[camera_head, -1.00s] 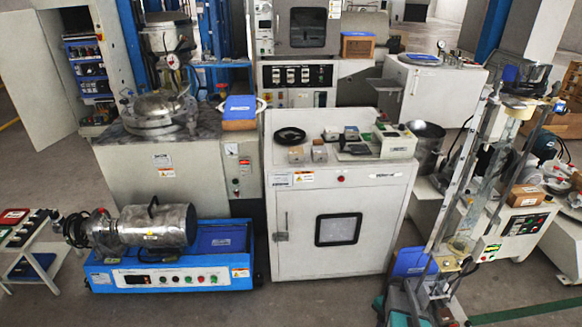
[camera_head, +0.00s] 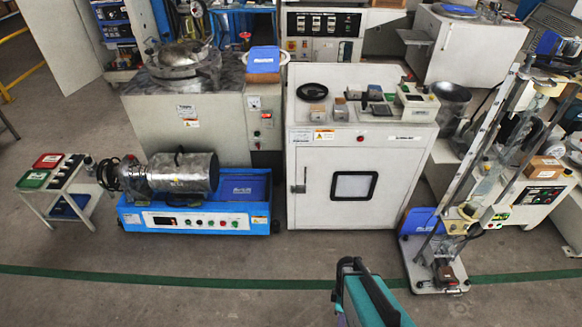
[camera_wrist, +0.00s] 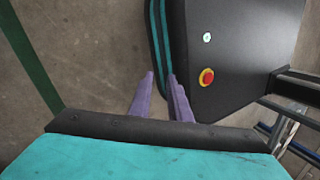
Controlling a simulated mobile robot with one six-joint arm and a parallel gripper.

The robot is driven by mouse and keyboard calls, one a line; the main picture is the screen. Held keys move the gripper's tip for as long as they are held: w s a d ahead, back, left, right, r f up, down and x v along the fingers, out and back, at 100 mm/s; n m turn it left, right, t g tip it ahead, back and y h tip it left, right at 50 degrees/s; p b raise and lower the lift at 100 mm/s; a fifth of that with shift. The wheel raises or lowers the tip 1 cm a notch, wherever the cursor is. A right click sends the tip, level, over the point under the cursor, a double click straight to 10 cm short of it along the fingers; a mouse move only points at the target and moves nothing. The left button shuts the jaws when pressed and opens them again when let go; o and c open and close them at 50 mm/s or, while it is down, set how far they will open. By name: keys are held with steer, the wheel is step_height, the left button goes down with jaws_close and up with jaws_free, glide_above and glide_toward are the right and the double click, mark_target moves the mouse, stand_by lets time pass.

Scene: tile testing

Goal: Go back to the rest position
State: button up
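My gripper (camera_wrist: 161,78) shows in the wrist view as two purple fingers with a narrow gap between them. Nothing is held between the fingers. They point over the grey floor (camera_wrist: 85,50) and the edge of a black body part of mine with teal stripes and a red button. In the camera_head view, a teal and black part of my own arm shows at the bottom, right of centre; the fingertips cannot be made out there.
A white cabinet (camera_head: 318,202) and a blue machine with a metal drum (camera_head: 182,174) stand ahead. A small trolley (camera_head: 38,192) is at left, a tall metal stand (camera_head: 437,275) at right. Bare floor with a green line (camera_head: 200,282) lies in front.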

steer(key=s+a+r+m, duration=0.1)
steer(key=s+r+m, duration=0.2)
steer(key=m, duration=1.1)
steer(key=s, duration=0.3)
steer(key=shift+r+m+g, duration=0.25)
steer(key=shift+m+g, duration=0.05)
